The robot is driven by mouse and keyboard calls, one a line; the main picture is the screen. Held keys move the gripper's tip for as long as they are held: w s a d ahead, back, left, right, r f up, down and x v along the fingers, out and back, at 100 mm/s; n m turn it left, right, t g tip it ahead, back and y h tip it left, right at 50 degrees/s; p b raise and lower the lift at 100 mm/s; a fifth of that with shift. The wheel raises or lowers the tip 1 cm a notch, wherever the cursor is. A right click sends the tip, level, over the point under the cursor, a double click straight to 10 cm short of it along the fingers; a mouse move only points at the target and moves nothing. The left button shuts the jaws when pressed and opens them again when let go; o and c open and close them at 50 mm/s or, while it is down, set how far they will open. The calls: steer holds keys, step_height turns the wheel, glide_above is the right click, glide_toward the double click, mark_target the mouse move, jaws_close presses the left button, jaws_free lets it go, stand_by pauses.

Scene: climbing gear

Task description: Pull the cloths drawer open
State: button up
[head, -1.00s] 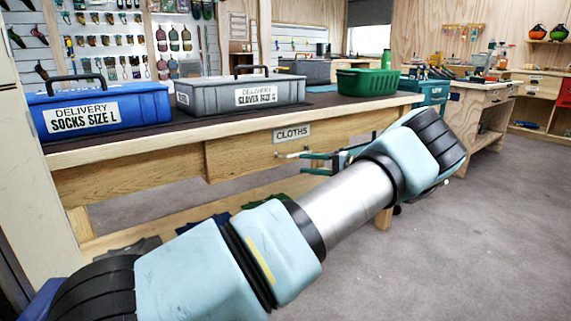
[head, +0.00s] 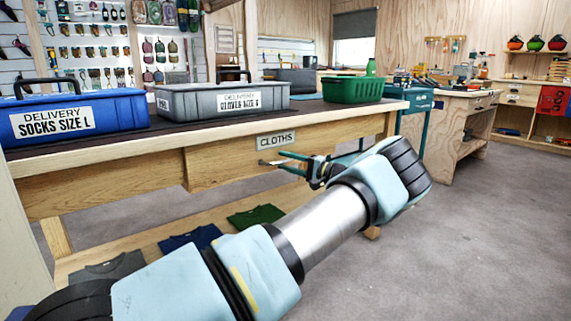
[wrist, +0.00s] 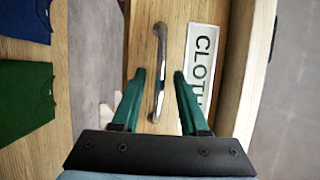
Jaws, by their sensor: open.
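The cloths drawer (head: 222,166) is a wooden front under the bench top, with a white CLOTHS label (head: 276,140). Its front looks flush with the bench. The label also shows in the wrist view (wrist: 201,62), sideways. A metal bar handle (wrist: 159,70) runs up and down in the wrist view, lying between my open fingers. In the head view the handle (head: 268,162) shows only as a small piece by the fingertips. My gripper (wrist: 158,80) is open around the handle, with a gap on both sides. In the head view my gripper (head: 282,161) points at the drawer front.
On the bench stand a blue socks box (head: 75,118), a grey gloves box (head: 220,101) and a green basket (head: 353,88). Folded shirts, one green (head: 256,215), lie on the lower shelf. Grey floor (head: 470,240) is clear at right.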

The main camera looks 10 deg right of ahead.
steer(key=shift+w+a, duration=0.15)
jaws_close()
stand_by(0.4)
stand_by(1.0)
